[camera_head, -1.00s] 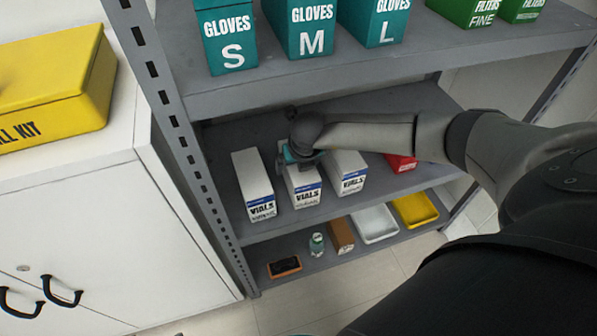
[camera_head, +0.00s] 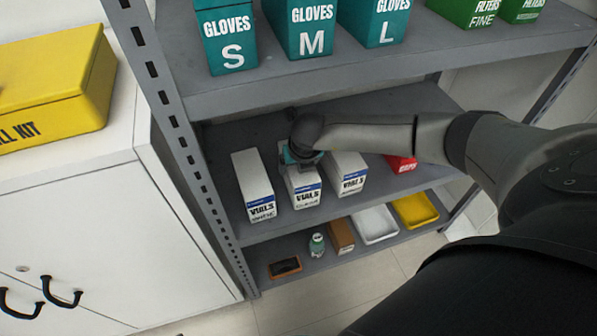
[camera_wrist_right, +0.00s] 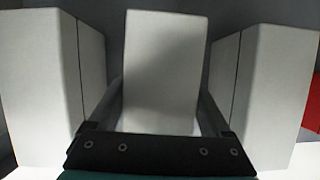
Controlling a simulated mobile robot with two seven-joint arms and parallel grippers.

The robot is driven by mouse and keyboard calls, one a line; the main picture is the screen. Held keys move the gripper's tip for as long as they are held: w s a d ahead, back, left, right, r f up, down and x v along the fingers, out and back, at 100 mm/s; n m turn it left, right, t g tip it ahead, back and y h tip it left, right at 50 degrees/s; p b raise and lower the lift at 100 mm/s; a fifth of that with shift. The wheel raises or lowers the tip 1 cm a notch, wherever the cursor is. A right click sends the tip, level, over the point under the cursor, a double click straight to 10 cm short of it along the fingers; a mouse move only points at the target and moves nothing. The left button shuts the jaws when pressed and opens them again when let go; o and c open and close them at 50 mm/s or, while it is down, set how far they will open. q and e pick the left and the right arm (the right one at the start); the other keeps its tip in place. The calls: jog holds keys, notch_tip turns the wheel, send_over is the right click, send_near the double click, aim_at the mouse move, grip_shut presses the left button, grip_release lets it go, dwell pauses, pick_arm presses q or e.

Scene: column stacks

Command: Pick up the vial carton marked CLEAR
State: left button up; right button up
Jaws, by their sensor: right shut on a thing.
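Three white vial cartons with blue bands stand in a row on the middle shelf. Each front reads VIALS; the smaller line below is too blurred to read for sure. My right gripper (camera_head: 302,156) is shut on the middle carton (camera_head: 304,189), holding it from above and behind its front face. In the wrist view my right gripper (camera_wrist_right: 161,95) has one finger on each side of the middle carton (camera_wrist_right: 160,60). The left carton (camera_head: 254,184) and right carton (camera_head: 348,174) stand close on either side. My left gripper is not in view.
A red box (camera_head: 401,163) stands to the right on the same shelf.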

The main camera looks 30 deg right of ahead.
grip_shut()
jog(key=shift+w+r, duration=0.1)
jog(key=shift+r, duration=0.1)
